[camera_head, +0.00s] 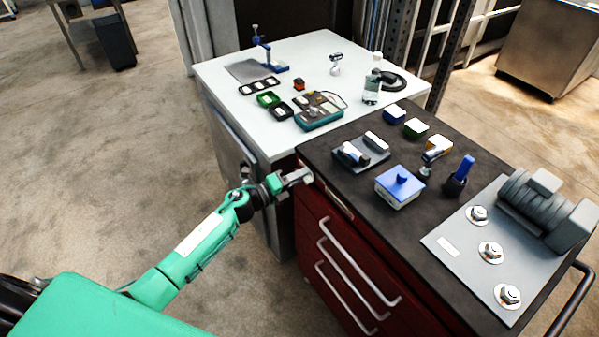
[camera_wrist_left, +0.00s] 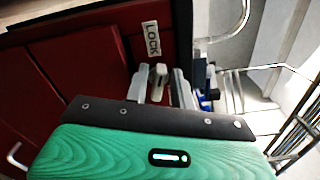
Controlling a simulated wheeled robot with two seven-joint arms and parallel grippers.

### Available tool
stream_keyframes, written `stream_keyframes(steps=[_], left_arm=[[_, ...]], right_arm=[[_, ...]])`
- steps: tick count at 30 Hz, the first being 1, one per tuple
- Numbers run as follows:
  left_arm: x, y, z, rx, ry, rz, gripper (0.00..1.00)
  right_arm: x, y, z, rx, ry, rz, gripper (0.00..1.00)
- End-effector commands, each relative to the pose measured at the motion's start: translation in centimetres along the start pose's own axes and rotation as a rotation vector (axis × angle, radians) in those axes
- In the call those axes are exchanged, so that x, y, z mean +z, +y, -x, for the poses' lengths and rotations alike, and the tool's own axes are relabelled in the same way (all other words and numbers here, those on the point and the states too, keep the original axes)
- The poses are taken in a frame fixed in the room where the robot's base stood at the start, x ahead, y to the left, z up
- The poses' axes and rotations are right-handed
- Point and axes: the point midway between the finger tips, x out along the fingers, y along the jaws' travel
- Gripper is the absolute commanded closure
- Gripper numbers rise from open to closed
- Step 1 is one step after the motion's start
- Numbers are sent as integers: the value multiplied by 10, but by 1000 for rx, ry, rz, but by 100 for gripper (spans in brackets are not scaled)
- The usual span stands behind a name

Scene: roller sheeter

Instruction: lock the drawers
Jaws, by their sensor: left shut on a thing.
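The red drawer cabinet (camera_head: 312,225) stands at the centre right, with long silver bar handles (camera_head: 360,262) on its front. The drawers look closed. In the left wrist view a white label reading LOCK (camera_wrist_left: 151,38) is on the red face, and a pale lock knob (camera_wrist_left: 158,78) stands just by it. My left gripper (camera_head: 303,177) is at the upper left edge of the cabinet front. Its two grey fingers in the left wrist view (camera_wrist_left: 160,90) are on either side of the knob, shut on it. My fingers hide the lock in the head view. My right gripper is out of view.
The dark cabinet top (camera_head: 350,200) holds a blue-lidded box (camera_head: 398,188), small containers and a grey roller machine (camera_head: 540,215). A white table (camera_head: 225,85) with tools and a meter (camera_head: 318,112) adjoins it. The floor (camera_head: 130,170) on the left is clear.

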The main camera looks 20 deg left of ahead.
Motion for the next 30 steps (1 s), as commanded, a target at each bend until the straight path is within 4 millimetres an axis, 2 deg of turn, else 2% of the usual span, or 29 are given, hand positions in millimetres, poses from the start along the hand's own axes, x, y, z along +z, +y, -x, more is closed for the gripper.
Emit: stream_keyframes(steps=[12,30], left_arm=[[0,3,0,2,0,267,98],[-1,5,1,2,-1,342,98]], right_arm=[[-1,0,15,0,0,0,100],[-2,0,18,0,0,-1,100]])
